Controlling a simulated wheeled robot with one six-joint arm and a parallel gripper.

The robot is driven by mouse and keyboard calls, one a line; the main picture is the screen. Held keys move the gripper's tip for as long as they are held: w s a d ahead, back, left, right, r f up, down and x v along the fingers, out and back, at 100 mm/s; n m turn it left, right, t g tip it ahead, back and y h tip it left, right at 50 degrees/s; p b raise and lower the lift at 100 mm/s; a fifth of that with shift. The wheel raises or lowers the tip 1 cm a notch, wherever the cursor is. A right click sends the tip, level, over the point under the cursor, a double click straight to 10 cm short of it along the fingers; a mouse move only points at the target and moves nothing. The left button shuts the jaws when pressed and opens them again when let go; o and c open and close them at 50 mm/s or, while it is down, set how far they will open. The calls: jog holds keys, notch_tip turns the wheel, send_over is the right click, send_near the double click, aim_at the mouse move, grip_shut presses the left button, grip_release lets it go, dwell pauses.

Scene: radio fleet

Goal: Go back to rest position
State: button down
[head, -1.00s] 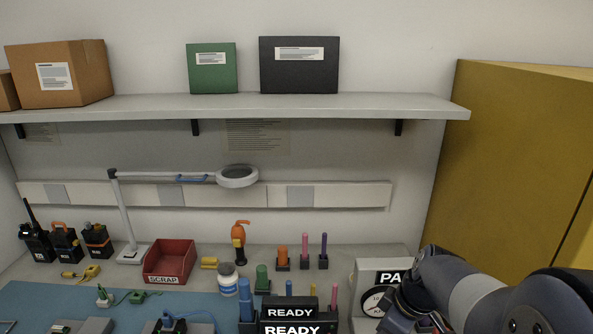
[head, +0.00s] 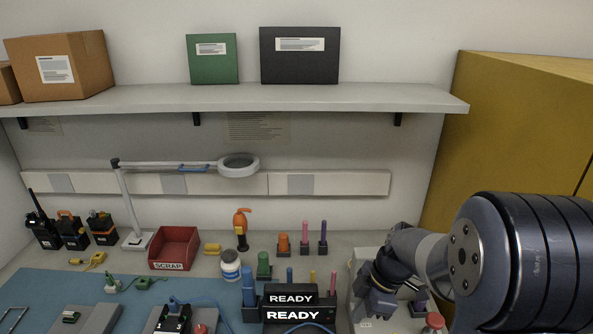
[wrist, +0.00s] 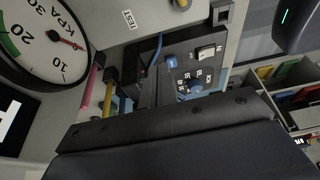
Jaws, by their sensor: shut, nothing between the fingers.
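My arm reaches in from the right of the head view, its large dark joint close to the camera. My gripper (head: 376,300) is shut and empty, low at the right of the bench. It hangs in front of the pale gauge box (head: 358,266) and hides most of it. In the wrist view a round KPA gauge (wrist: 45,42) fills the upper left. A dark panel with a blue knob and switches (wrist: 195,75) is in the middle. A dark body of my own covers the bottom of that view.
Two black READY units (head: 291,299) stand left of my gripper. A red SCRAP bin (head: 175,248), a white magnifier lamp (head: 238,165) and several radios (head: 72,232) are further left. A shelf (head: 250,98) crosses above. A yellow cabinet (head: 510,130) stands at the right.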

notch_tip(320, 180, up, 6)
jog(key=m+g+h+p, duration=0.1)
jog(key=m+g+h, duration=0.1)
jog(key=h, duration=0.1)
jog(key=shift+w+m+h+p, duration=0.3)
jog(key=shift+w+h, duration=0.1)
jog(key=shift+a, duration=0.1)
dwell(0.6)
